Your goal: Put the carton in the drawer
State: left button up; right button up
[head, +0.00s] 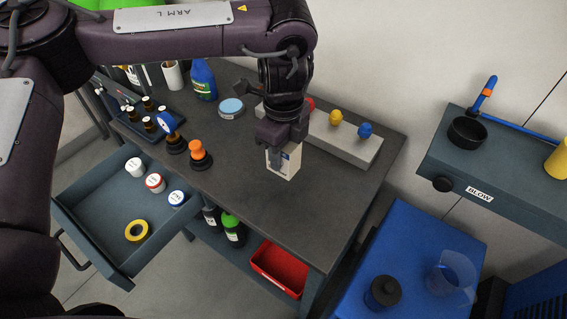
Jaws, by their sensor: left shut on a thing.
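A small white carton (286,163) with a dark label is in the middle of the head view, over the dark bench top. My left gripper (283,140) points down and is shut on the carton's upper part. I cannot tell whether the carton's bottom touches the bench. The drawer (100,232) is pulled open at the lower left, below the bench top. My right gripper is not in view.
Orange (199,154) and blue-topped (171,136) black items stand on the bench between carton and drawer. A grey block with coloured knobs (345,137) lies behind the carton. A red bin (278,268) is underneath. The drawer's left middle floor is clear.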

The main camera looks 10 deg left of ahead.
pick_arm(q)
notch_tip(320, 180, up, 13)
jog(key=p, duration=0.1)
dwell(0.3)
